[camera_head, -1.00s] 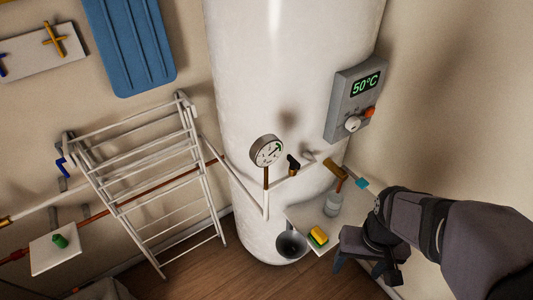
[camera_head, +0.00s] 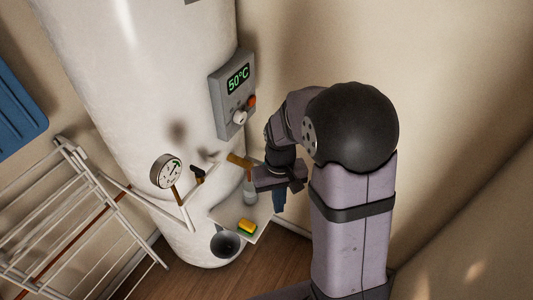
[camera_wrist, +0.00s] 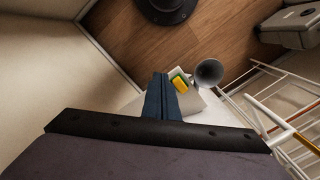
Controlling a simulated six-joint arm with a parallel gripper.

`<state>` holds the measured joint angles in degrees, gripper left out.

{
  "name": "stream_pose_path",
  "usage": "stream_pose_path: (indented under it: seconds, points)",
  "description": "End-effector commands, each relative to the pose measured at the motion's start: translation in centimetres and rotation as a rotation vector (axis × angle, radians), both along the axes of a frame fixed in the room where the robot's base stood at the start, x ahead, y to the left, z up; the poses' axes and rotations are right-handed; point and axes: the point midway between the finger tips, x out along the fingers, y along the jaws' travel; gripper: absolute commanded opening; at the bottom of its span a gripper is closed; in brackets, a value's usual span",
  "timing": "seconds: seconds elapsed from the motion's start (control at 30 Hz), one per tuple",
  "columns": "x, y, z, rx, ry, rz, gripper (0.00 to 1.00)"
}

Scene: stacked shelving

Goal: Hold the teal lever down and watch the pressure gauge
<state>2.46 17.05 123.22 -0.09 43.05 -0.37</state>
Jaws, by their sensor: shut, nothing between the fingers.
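The pressure gauge (camera_head: 166,171) is a round white dial on a brass stem, low at the front of the white tank. It has a green mark at its upper right; its needle is too small to read. A brass valve body (camera_head: 239,160) sticks out of the pipe right of the gauge. The teal lever is not visible now; my arm covers the area just right of the brass body.
The small white shelf (camera_head: 228,222) holds a yellow-green sponge (camera_head: 246,227) and a clear bottle (camera_head: 250,190). A dark grey funnel (camera_head: 225,244) is at its front left. A drying rack (camera_head: 75,215) stands left. A control box reading 50°C (camera_head: 232,92) is on the tank.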

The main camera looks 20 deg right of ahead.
Motion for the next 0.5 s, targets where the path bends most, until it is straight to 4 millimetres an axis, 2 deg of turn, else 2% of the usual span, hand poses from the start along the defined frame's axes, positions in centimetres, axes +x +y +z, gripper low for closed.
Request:
stream_pose_path:
  seconds: [0.03, 0.1, 0.3, 0.5]
  points:
    - [2.0, -0.2, 0.6, 0.0, -0.014, 0.013, 0.0]
    - [4.5, -0.4, 1.4, 0.001, -0.034, 0.055, 0.0]
    - [10.9, -0.9, 4.2, 0.0, -0.089, 0.306, 0.0]
    - [15.7, -1.1, 8.0, -0.015, -0.137, 0.665, 0.0]
